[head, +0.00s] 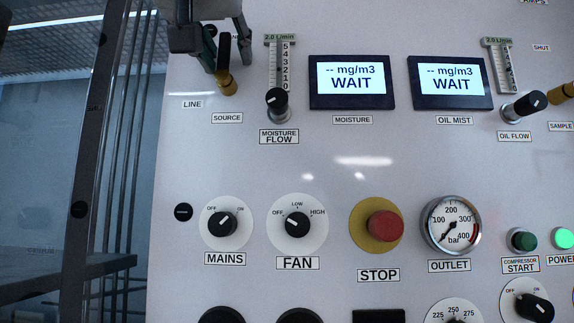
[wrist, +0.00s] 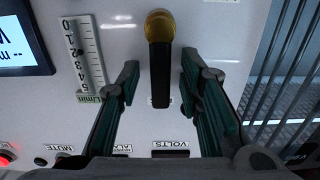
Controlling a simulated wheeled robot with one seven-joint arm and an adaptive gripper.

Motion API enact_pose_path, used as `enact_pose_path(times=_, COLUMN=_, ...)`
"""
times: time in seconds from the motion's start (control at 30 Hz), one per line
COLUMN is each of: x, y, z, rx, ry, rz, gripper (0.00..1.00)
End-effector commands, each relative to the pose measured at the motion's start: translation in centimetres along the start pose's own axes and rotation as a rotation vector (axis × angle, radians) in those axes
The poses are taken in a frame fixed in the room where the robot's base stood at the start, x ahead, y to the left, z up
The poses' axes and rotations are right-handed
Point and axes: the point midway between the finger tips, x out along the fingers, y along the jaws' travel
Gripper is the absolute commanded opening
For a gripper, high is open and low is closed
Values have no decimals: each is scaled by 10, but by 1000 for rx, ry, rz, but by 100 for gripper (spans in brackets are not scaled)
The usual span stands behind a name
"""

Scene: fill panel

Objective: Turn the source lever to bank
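The source lever (head: 226,80) has a brass hub and a black handle, above the SOURCE label (head: 227,118) at the panel's upper left. Its handle points nearly straight up in the head view. In the wrist view, which is upside down to the panel, the lever (wrist: 160,70) stands between my fingers. My gripper (head: 228,55) comes in from the top and is open around the handle; a gap shows on each side in the wrist view (wrist: 160,80). The LINE label (head: 192,104) is lower left of the hub. A label behind the handle is mostly hidden.
The moisture flow gauge (head: 279,65) and its black knob (head: 277,103) are close on the lever's right. The moisture display (head: 351,82) reads WAIT. A dark rail frame (head: 95,150) stands left of the panel. Below the lever, the panel is clear down to the MAINS knob (head: 223,223).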

Motion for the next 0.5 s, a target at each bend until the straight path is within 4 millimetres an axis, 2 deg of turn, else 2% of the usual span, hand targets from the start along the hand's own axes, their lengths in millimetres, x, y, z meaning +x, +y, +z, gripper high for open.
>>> enact_pose_path(times=0.17, x=-10, y=0, z=-1, rx=0, ry=1, rz=-2, gripper=33)
enact_pose_path(times=0.5, x=-76, y=-1, z=0, rx=0, ry=1, rz=-4, gripper=33)
